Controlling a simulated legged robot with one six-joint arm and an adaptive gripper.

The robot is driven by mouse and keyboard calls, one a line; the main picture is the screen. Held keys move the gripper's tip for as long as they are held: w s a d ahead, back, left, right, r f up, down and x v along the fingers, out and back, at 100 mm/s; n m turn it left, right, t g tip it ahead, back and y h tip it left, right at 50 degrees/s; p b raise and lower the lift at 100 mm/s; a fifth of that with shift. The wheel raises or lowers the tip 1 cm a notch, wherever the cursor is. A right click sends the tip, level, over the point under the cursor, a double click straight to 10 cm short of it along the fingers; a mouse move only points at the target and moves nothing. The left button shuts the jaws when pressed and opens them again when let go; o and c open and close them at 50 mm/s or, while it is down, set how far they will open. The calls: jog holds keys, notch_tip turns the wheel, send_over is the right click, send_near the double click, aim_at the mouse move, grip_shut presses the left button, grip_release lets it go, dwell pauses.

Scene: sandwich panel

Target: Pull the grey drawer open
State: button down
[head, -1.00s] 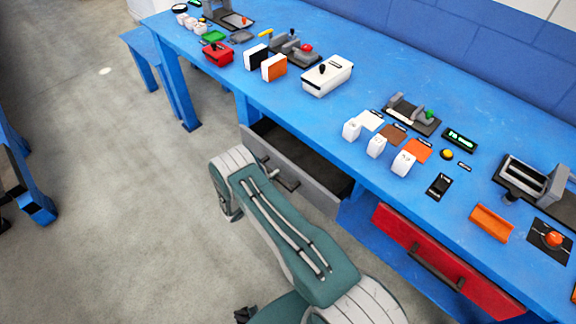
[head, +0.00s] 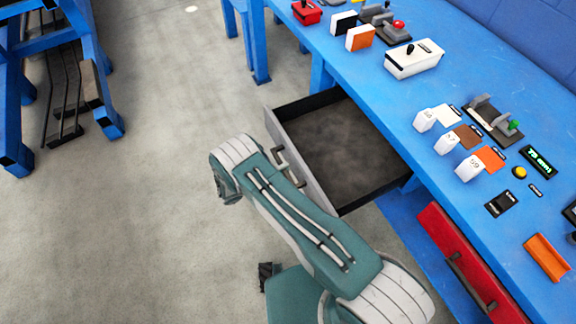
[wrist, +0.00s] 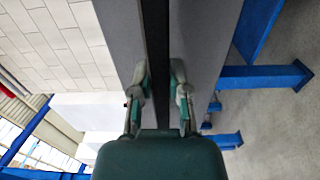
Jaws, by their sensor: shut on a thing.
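The grey drawer (head: 313,182) is pulled well out from under the blue workbench, and its dark interior looks empty. Its handle (head: 291,163) shows on the front panel, partly covered by my arm. In the wrist view, my gripper (wrist: 159,72) has its fingers on both sides of the dark handle bar (wrist: 157,35), shut on it. The grey drawer front (wrist: 205,40) fills the space behind the bar. My fingertips are hidden behind my arm in the head view.
A red drawer (head: 465,260) is shut to the right of the grey one. The blue workbench (head: 385,95) carries boxes, switches and white numbered blocks. Open floor (head: 160,200) lies left of my arm, with a blue rack (head: 15,120) at the far left.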

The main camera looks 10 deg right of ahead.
jog(key=shift+s+d+f, duration=0.1)
jog(key=shift+s+f, duration=0.05)
jog(key=shift+f, duration=0.1)
jog(key=c, duration=0.6)
grip_release()
jog(key=shift+r, duration=0.1)
jog(key=v, duration=1.2)
